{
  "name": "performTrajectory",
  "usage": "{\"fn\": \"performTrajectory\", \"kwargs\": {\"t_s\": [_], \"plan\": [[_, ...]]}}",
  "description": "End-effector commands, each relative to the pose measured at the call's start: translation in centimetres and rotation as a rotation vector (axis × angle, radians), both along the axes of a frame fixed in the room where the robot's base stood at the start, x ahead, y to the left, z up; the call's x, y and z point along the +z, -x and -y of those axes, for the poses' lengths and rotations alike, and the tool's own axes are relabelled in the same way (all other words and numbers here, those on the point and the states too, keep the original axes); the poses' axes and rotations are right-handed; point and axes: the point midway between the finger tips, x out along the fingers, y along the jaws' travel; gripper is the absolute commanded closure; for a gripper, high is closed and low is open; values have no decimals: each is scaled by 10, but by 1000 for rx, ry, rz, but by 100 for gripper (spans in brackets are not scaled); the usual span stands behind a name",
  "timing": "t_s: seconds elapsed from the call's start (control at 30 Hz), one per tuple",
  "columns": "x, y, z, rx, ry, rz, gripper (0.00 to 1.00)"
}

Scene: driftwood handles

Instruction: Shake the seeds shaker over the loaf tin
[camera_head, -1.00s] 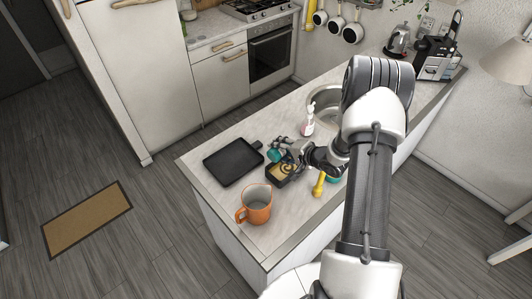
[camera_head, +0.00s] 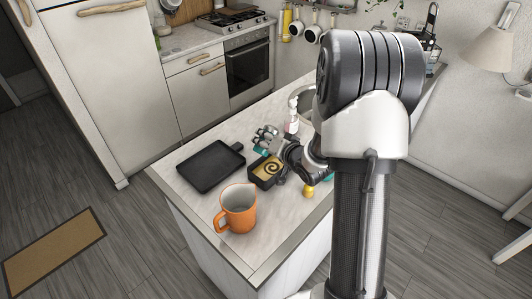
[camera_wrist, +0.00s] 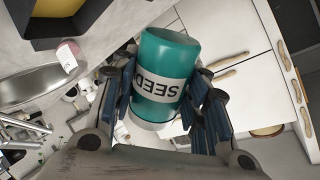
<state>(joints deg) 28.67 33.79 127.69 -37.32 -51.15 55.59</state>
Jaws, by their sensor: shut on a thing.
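The seeds shaker (camera_wrist: 168,58) is a teal cylinder with a white label whose letters appear upside down in the wrist view. My gripper (camera_wrist: 165,100) is shut on it, with fingers on both sides. In the head view my gripper (camera_head: 268,140) is beside the far edge of the loaf tin, and a bit of the teal shaker (camera_head: 259,149) shows there. The loaf tin (camera_head: 262,183) is dark, with yellow filling marked by a dark spiral. A corner of the tin (camera_wrist: 88,28) shows at the upper left of the wrist view. Whether seeds are falling cannot be told.
A black tray (camera_head: 208,168) lies left of the tin. An orange jug (camera_head: 238,212) stands in front, near the counter edge. A yellow item (camera_head: 309,190) is right of the tin, partly by my arm. A soap bottle (camera_head: 292,118) stands near the sink (camera_head: 306,98).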

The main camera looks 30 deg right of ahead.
Motion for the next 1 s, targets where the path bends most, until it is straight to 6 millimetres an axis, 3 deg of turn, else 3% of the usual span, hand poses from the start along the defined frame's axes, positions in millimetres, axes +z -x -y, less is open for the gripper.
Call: {"fn": "performTrajectory", "kwargs": {"t_s": [1.0], "plan": [[6, -14, 29, -1, 645, 298, 85]]}}
